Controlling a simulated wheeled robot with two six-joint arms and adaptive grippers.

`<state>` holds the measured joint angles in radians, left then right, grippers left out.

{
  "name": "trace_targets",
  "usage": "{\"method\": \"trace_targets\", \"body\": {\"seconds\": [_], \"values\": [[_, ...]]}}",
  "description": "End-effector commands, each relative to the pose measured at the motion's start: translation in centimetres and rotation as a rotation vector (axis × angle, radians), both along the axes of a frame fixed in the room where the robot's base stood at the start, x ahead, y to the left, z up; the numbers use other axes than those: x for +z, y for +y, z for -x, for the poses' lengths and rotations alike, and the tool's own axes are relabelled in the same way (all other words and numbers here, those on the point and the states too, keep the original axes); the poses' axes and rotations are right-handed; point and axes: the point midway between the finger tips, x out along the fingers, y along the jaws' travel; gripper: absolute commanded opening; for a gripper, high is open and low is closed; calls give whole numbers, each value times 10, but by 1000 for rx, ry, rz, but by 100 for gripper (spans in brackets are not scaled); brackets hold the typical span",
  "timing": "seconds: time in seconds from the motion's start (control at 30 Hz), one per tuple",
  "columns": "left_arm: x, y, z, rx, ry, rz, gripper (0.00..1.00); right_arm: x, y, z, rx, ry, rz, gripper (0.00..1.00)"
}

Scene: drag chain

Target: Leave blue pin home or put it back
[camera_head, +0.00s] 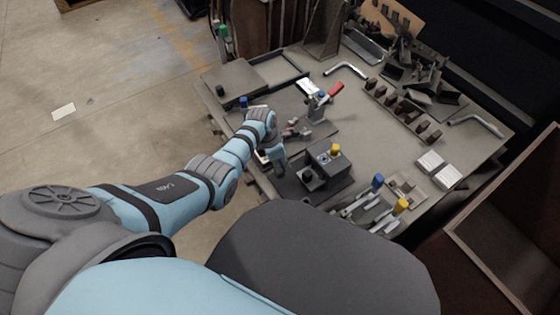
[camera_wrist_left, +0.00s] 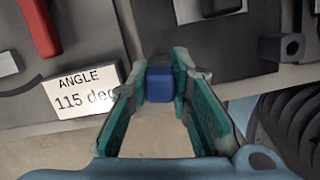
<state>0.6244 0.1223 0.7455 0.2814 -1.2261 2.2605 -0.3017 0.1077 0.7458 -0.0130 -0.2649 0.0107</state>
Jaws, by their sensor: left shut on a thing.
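A blue pin (camera_wrist_left: 160,83) sits between the fingertips of my left gripper (camera_wrist_left: 162,88) in the wrist view, and the teal-padded fingers are shut on it. Its lower part is hidden, so I cannot tell whether it is seated or lifted. In the head view the left gripper (camera_head: 279,168) points down near the table's front-left edge, and the held pin is hidden there. Other blue-topped parts show in the head view: one at the left edge (camera_head: 243,101), one near a red handle (camera_head: 335,91), and one at the front (camera_head: 378,181). My right gripper is out of view.
A dark block with a yellow-topped part (camera_head: 335,149) stands right of the left gripper. A yellow-topped clamp (camera_head: 401,205) stands at the front right. A white label reading "ANGLE 115 deg" (camera_wrist_left: 84,92) lies left of the fingers. Mid-table has bare patches (camera_head: 370,125).

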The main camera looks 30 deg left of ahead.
Motion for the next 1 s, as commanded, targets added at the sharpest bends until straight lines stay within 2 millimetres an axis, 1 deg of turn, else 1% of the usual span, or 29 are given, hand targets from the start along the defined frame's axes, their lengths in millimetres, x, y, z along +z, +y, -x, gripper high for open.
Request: {"method": "trace_targets", "body": {"seconds": [0.03,0.07,0.2,0.5,0.57,0.63,0.67,0.77,0.8,0.9,1.0], "values": [[0,0,0,0,0,0,0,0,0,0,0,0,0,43],[0,0,0,0,0,0,21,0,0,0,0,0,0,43],[0,0,0,0,0,0,42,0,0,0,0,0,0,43],[1,0,0,0,0,0,42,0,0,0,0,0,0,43],[3,1,0,1,-1,0,42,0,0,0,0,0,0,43],[11,3,0,2,-4,0,42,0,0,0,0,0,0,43],[15,3,1,1,-4,0,42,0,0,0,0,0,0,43],[37,6,5,0,-6,-1,42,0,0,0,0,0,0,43],[49,9,6,-1,-8,-1,42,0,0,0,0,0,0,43],[77,13,12,0,-5,-2,42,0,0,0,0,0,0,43],[100,17,16,0,-3,-2,42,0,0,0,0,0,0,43]]}}
